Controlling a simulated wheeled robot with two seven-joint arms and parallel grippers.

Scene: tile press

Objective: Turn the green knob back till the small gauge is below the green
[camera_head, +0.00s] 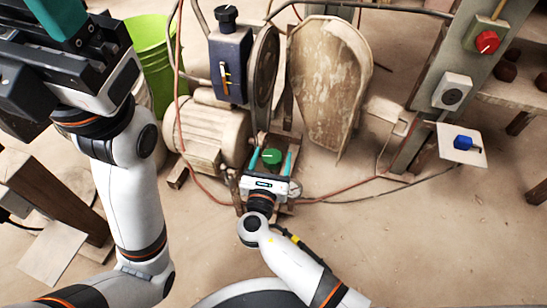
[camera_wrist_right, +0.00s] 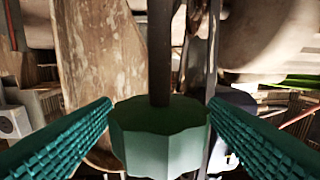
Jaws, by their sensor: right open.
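The green knob (camera_head: 271,156) is low on the machine, beside the large wheel's foot. In the right wrist view the knob (camera_wrist_right: 160,140) is fluted, with a dark shaft rising behind it. My right gripper (camera_head: 271,163) is open, with one teal finger on each side of the knob. Little gap shows between fingers and knob; I cannot tell whether they touch. My left gripper (camera_head: 62,20) is at the upper left, away from the machine, its fingertips cut off. A dark blue box (camera_head: 229,64) bears a small upright gauge (camera_head: 225,75); its reading is too small to tell.
A motor (camera_head: 205,135) and large wheel (camera_head: 263,75) stand close to the knob. A worn board (camera_head: 330,70) is behind. A post with a red knob (camera_head: 487,42) is at the right. Cables cross the floor. A lime bucket (camera_head: 150,55) stands at the left.

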